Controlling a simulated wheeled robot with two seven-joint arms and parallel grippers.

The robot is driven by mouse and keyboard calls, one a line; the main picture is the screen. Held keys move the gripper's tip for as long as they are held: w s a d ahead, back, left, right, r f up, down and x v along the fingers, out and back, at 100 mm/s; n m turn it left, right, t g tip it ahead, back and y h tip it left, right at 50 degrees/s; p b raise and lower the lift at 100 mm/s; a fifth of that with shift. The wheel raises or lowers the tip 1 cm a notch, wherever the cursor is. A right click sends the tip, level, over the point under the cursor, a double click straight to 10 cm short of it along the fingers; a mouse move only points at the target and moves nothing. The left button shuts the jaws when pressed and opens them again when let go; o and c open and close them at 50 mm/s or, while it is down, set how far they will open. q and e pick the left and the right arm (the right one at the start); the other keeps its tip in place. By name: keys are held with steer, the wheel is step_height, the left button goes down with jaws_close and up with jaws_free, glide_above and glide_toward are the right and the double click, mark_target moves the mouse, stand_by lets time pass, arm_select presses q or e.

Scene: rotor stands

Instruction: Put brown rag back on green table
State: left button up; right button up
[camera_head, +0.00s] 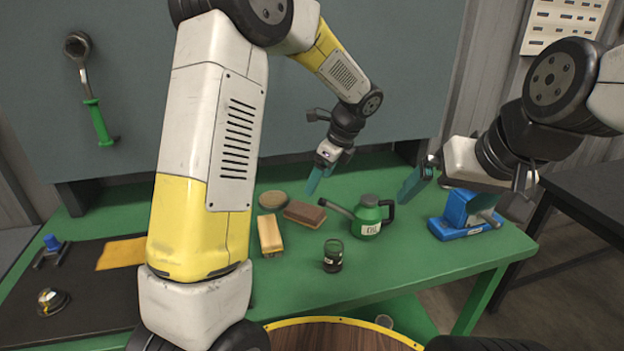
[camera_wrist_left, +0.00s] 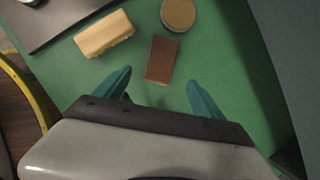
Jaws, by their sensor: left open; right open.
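A flat ochre cloth (camera_head: 122,253) lies on the dark mat at the left. A brown rectangular piece (camera_head: 304,212) lies on the green table (camera_head: 420,265); I cannot tell whether it is a folded rag or a block. My left gripper (camera_head: 315,186) is open and empty above the table, near the brown piece. In the left wrist view, the brown piece (camera_wrist_left: 162,60) lies beyond and between the open fingertips (camera_wrist_left: 158,88), apart from them. My right gripper (camera_head: 418,181) is open and empty above the right part of the table, between the green can and the blue tool.
A yellow-topped brush (camera_head: 270,235), a round tin (camera_head: 273,200), a dark glass jar (camera_head: 333,256) and a green oil can (camera_head: 368,217) stand around the brown piece. A blue tool (camera_head: 463,215) is at the right. The dark mat (camera_head: 95,290) carries small items.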

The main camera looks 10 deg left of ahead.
arm_select(q)
steer(key=s+a+r+n+t+h, duration=0.1)
steer(key=s+a+r+n+h, duration=0.35)
steer(key=s+r+n, duration=0.75)
steer(key=s+a+r+n+t+h, duration=0.1)
steer(key=s+a+n+t, duration=0.1)
steer(key=s+n, duration=0.7)
steer(key=shift+s+r+t+h, duration=0.15)
steer(key=shift+s+t+h, duration=0.4)
steer(key=shift+s, duration=1.8)
